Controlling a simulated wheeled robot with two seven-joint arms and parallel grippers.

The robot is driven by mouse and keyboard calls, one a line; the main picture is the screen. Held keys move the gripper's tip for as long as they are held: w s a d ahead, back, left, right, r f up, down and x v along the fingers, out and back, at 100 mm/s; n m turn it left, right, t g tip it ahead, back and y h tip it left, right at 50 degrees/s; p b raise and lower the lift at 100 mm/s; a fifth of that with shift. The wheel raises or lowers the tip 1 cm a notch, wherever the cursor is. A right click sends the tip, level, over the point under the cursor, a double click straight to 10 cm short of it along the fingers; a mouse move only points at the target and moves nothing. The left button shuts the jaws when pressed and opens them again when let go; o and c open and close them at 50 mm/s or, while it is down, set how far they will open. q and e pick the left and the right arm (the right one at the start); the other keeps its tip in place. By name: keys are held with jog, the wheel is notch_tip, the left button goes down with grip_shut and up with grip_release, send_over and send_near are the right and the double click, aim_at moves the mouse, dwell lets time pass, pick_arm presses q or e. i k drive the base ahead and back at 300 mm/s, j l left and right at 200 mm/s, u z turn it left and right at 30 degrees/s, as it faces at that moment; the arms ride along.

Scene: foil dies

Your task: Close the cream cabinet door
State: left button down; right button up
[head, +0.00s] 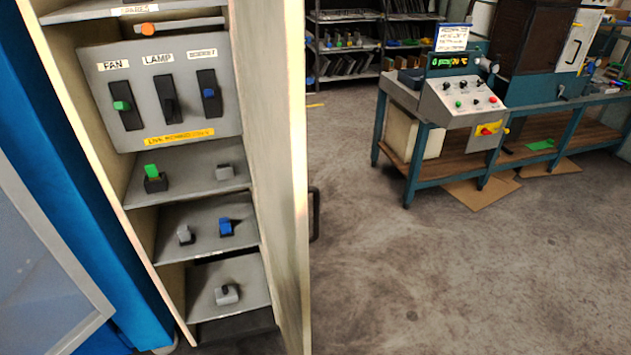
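The cream cabinet (145,220) stands open at the left in the head view, its inside in plain sight. A tall cream panel (277,170), which looks like its door, stands out toward me along the right side of the opening. A dark handle (315,213) shows past the panel's right edge, on the face turned away from me. Inside is a grey switch panel (210,120) with a green, a black and a blue switch, labelled FAN, LAMP and a third word I cannot read. Neither of my grippers is in view.
Shelves in the cabinet hold small green, grey and blue switch parts (225,227). A blue cabinet (70,150) stands at the left. A teal workbench (440,160) with a control console (460,97) stands at the back right. The concrete floor (450,280) between is clear.

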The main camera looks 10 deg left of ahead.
aim_at(271, 33)
jog(key=u, duration=1.65)
jog(key=l+u, duration=0.4)
jog(key=l, duration=1.65)
